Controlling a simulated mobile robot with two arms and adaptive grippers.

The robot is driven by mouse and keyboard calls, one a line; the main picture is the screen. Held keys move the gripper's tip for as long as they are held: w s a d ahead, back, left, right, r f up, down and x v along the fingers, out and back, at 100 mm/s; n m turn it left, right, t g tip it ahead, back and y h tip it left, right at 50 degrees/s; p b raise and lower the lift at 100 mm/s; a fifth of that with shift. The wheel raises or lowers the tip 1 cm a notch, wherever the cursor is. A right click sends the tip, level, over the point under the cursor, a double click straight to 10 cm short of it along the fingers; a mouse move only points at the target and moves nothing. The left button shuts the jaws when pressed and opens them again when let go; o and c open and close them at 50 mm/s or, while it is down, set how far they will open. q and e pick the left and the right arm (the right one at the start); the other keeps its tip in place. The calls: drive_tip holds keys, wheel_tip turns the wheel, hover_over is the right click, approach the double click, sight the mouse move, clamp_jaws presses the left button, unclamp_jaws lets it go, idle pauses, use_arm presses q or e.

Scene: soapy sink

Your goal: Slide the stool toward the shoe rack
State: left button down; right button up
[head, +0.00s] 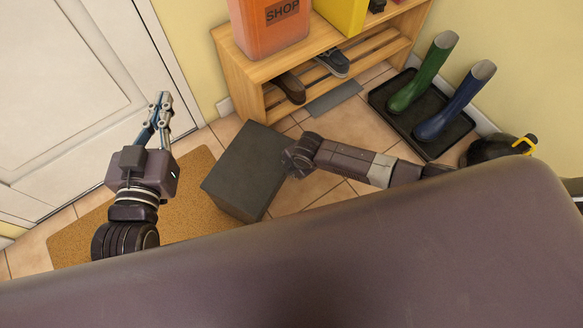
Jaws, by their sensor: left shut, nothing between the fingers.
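The stool (245,178) is a dark grey block on the floor in the middle of the head view, beside the coir doormat and below the wooden shoe rack (240,82). A gap of tile shows between stool and rack. My left gripper (161,103) is to the left of the stool, apart from it in the picture, with its fingers together and empty. My right arm comes in from the right and ends at the stool's right edge in the picture. Its gripper fingers are hidden, and contact cannot be told.
A brown doormat (90,232) lies in front of the white door (70,90). A black boot tray (444,147) holds green and blue boots at the right. A shop bin (268,35) stands on the rack. Shoes sit on its lower shelf. A grey slab (334,98) lies before it.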

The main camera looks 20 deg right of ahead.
drive_tip(key=o, duration=0.5)
drive_tip(key=shift+a, duration=0.1)
drive_tip(key=shift+c, duration=0.2)
drive_tip(key=v, duration=1.2)
drive_tip(key=shift+w, duration=0.1)
